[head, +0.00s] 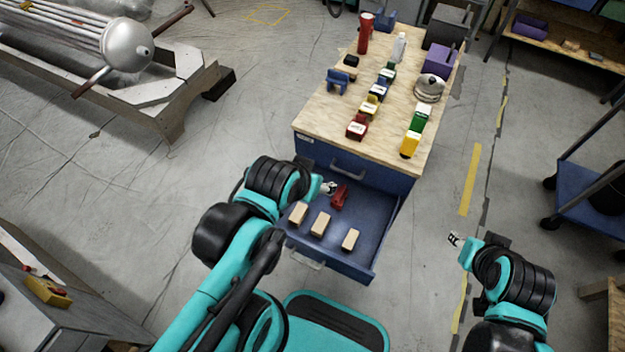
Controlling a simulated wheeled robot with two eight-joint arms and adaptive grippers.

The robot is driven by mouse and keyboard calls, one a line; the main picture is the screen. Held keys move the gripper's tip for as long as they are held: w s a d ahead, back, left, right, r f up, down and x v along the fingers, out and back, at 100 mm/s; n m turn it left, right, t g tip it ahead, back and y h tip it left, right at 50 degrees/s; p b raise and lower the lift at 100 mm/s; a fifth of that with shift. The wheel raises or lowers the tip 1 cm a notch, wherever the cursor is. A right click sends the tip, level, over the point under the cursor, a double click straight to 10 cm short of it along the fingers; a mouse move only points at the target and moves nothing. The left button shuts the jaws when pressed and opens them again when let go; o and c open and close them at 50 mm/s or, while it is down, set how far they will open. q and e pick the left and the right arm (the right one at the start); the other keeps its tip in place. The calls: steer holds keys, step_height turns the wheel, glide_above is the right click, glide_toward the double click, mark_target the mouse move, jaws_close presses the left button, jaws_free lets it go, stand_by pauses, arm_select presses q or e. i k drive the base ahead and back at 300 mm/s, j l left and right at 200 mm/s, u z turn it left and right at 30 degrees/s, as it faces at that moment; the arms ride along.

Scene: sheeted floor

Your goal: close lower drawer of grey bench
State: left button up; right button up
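A bench with a wooden top (335,109) and dark blue drawer fronts stands ahead of me. Its lower drawer (370,225) is pulled out toward me, with a pale handle (307,260) on its front. The upper drawer (375,177) above it looks shut. In the open drawer lie three light wooden blocks (320,224) and a red object (340,197). My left gripper (330,188) is over the drawer's left rear part, near the red object; its fingers are too small to read. My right gripper (454,239) is right of the drawer, apart from it, over the floor.
The bench top holds colored blocks, a red bottle (365,33), a white bottle (399,47) and a round metal object (429,88). A blue cart (590,195) stands at right. A grey cabinet (60,320) is at lower left.

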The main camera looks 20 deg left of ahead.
mark_target(369, 209)
steer(key=k+j+u, duration=0.3)
steer(key=k+u, duration=0.15)
steer(key=k+l+u, duration=0.35)
steer(key=k+l, duration=0.15)
steer(key=l, duration=0.25)
steer(key=k+l+u, duration=0.35)
steer(key=k+l, duration=0.2)
